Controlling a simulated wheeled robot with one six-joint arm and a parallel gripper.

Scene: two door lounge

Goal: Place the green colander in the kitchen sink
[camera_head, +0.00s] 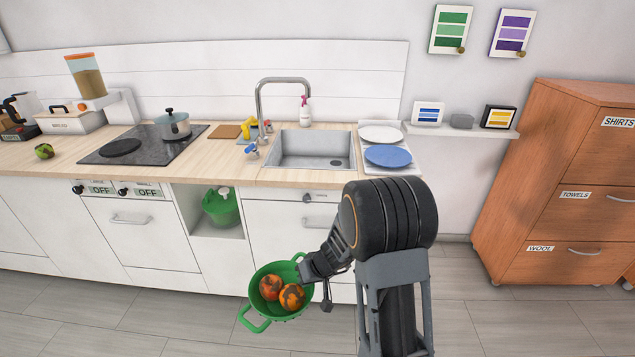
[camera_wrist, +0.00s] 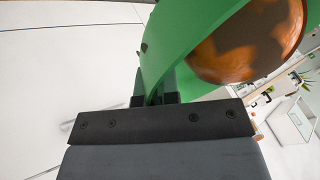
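The green colander (camera_head: 266,321) is in front of the lower cabinets, below counter height, with two orange-and-dark round fruits (camera_head: 280,291) in it. My gripper (camera_head: 305,272) is at the colander's right rim and handle. In the wrist view the fingers (camera_wrist: 155,98) are close together against the green colander wall (camera_wrist: 190,40), so it looks shut on the colander. One fruit (camera_wrist: 250,40) shows there above the rim. The kitchen sink (camera_head: 312,150) is set in the wooden counter, behind and above the colander; its visible basin looks empty. The fingertips are partly hidden.
A tall faucet (camera_head: 262,100) stands at the sink's left back. Plates (camera_head: 388,155) lie on the right of the sink. A cooktop with a pot (camera_head: 173,125) is to the left. A green bucket (camera_head: 221,207) sits in the open cabinet niche. An orange-brown dresser (camera_head: 560,190) stands at right.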

